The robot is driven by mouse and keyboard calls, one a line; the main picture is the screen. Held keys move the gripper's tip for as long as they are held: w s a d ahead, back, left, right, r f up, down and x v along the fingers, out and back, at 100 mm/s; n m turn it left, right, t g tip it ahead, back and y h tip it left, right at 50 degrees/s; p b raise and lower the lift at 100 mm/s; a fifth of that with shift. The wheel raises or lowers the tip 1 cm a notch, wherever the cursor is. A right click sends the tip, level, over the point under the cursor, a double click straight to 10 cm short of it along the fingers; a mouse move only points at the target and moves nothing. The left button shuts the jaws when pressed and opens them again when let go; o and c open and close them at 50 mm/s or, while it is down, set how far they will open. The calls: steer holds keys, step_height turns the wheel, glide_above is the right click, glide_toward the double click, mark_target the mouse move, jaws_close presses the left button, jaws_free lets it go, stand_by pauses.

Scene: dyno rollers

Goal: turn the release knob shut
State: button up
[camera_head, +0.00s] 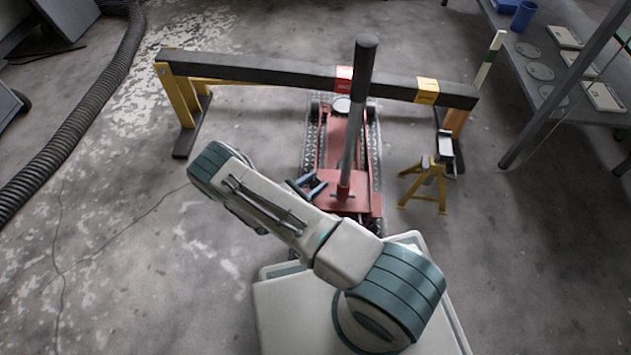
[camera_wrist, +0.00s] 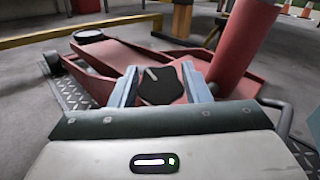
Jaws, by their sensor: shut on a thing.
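The release knob (camera_wrist: 161,87) is black with a pale pointer line and sits on the red floor jack (camera_wrist: 125,58). In the wrist view my gripper (camera_wrist: 160,84) has one pale blue finger on each side of the knob and is shut on it. The pointer line slants toward the upper left. In the head view the jack (camera_head: 338,150) stands on the floor with its long handle (camera_head: 356,120) upright. My gripper (camera_head: 306,186) is low at the jack's near left side there, and my arm and the jack hide the knob.
A dark beam (camera_head: 300,73) with red and yellow bands crosses above the jack on yellow supports. A yellow jack stand (camera_head: 425,185) stands to the right. A metal bench (camera_head: 535,60) is at the upper right and a black corrugated hose (camera_head: 85,120) at the left.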

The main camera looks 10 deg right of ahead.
steer(key=shift+s+m+g, duration=0.1)
steer(key=shift+m+g, duration=0.3)
steer(key=shift+m, duration=0.1)
steer(key=m+g+h, duration=0.1)
steer(key=m+g, duration=0.1)
steer(key=m, duration=0.1)
steer(key=m+g+h, duration=0.1)
steer(key=m+g, duration=0.2)
steer(key=shift+d+g, duration=0.1)
steer(key=shift+g, duration=0.2)
steer(key=shift+s+m+g+y, duration=0.1)
steer(key=shift+m+g+y, duration=0.4)
steer(key=shift+m+g, duration=2.15)
steer(key=shift+m, duration=0.35)
steer(key=o, duration=1)
steer(key=shift+d, duration=0.1)
steer(key=shift+a, duration=0.2)
steer(key=v, duration=1.3)
steer(key=shift+a+r, duration=0.25)
steer(key=shift+r, duration=0.05)
